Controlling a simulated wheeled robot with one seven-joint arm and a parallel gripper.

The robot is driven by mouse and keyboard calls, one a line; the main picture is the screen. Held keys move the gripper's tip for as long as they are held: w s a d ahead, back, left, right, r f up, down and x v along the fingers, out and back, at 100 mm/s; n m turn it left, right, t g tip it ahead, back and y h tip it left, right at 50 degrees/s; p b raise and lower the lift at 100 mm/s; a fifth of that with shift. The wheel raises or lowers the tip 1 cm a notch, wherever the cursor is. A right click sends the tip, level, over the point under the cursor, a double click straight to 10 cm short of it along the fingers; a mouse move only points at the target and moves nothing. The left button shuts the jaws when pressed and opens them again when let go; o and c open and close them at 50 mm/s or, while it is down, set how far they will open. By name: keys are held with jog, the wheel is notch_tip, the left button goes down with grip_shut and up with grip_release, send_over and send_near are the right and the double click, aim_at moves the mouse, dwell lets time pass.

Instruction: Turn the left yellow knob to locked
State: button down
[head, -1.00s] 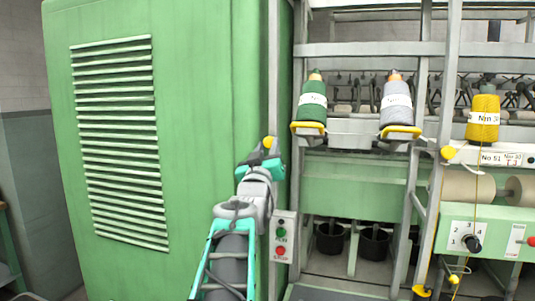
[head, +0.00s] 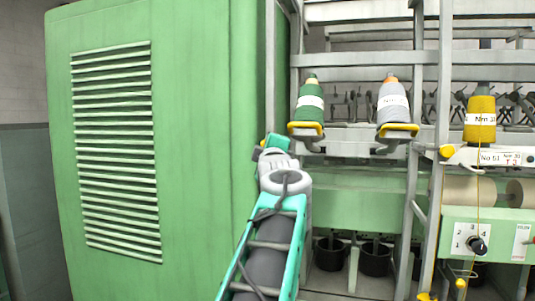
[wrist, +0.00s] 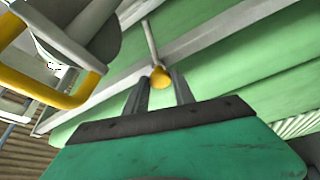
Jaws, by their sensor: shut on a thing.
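The left yellow knob (wrist: 160,76) sits at the end of a thin grey rod in the wrist view. It lies between the two grey fingers of my gripper (wrist: 160,84), near their tips, and my gripper is shut on it. In the head view the knob (head: 262,142) is a small yellow spot beside the grey upright at the edge of the green cabinet. My teal gripper (head: 268,145) is right at it and partly covers it. Any locked marking cannot be made out.
A tall green cabinet (head: 150,200) stands left. A yellow bracket (wrist: 45,90) under a spool is close on the left in the wrist view. Green (head: 309,100) and grey (head: 394,98) spools stand to the right. Another yellow knob (head: 447,151) is further right.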

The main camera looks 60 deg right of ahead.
jog(key=shift+r+n+y, duration=0.2)
jog(key=shift+n+y, duration=0.6)
jog(key=shift+n, duration=1.1)
jog(key=shift+g, duration=0.3)
jog(key=c, duration=1.3)
grip_release()
jog(key=shift+c, duration=0.2)
jog(key=b+v, duration=0.2)
jog(key=v, duration=0.5)
jog(key=shift+s+a, duration=0.25)
jog(key=shift+a, duration=0.05)
